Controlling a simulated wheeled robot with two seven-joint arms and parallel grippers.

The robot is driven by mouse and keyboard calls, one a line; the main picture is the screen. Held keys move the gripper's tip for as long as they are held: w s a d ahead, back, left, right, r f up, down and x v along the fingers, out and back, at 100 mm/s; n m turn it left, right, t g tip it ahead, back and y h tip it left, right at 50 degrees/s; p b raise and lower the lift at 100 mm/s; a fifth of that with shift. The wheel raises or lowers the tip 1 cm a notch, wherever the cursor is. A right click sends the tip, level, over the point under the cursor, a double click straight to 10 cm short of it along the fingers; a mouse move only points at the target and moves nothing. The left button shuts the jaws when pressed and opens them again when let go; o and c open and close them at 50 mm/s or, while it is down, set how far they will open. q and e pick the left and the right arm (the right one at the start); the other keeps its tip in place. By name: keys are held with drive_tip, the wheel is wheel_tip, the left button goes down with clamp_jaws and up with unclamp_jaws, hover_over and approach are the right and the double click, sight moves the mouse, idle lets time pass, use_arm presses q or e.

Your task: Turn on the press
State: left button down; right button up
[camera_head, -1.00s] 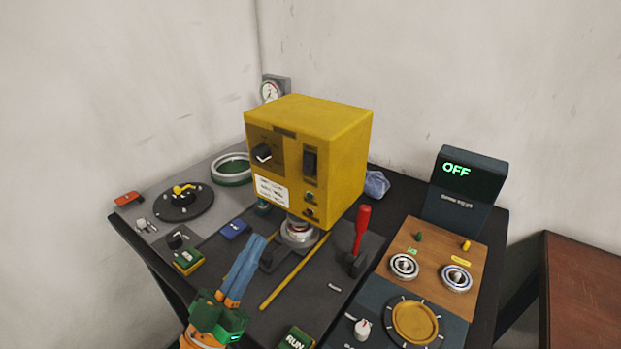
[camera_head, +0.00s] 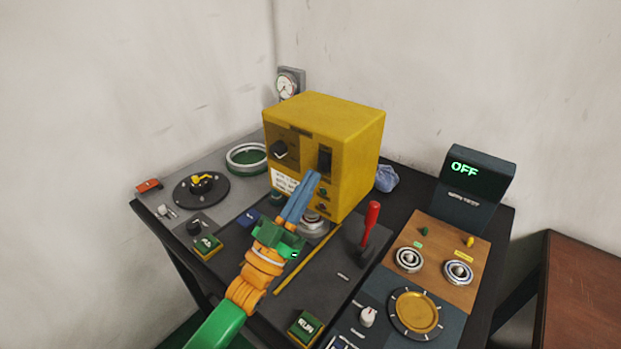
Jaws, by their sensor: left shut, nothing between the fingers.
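The press is a yellow box (camera_head: 335,118) standing at the back middle of the table. Its front carries a black rocker switch (camera_head: 325,160) on the right, a dark knob (camera_head: 279,150) on the left, a white label and small lamps below. My left gripper (camera_head: 313,176) is shut and empty. Its blue fingers point up at the press front, with the tips just below the rocker switch; I cannot tell whether they touch. The fingers hide part of the panel between label and lamps. A dark display (camera_head: 466,170) at the right reads OFF in green. My right gripper is not in view.
A wooden board (camera_head: 437,247) with two bearings lies at the right, above a gold dial (camera_head: 413,311). A green RUN button (camera_head: 305,327) is at the front. A black turntable (camera_head: 201,189) and a ring (camera_head: 246,158) are at the left.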

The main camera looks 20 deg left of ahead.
use_arm(q)
drive_tip(key=shift+w+d, duration=0.15)
drive_tip(key=shift+w, duration=0.3)
drive_tip(key=shift+w+d+f+b, duration=0.1)
drive_tip(key=shift+w+f+b, duration=0.1)
drive_tip(key=shift+f+b, duration=0.35)
drive_tip(key=shift+w+r, duration=0.1)
drive_tip(key=shift+r, duration=0.25)
drive_tip(key=b+v, duration=0.2)
drive_tip(key=v, duration=0.5)
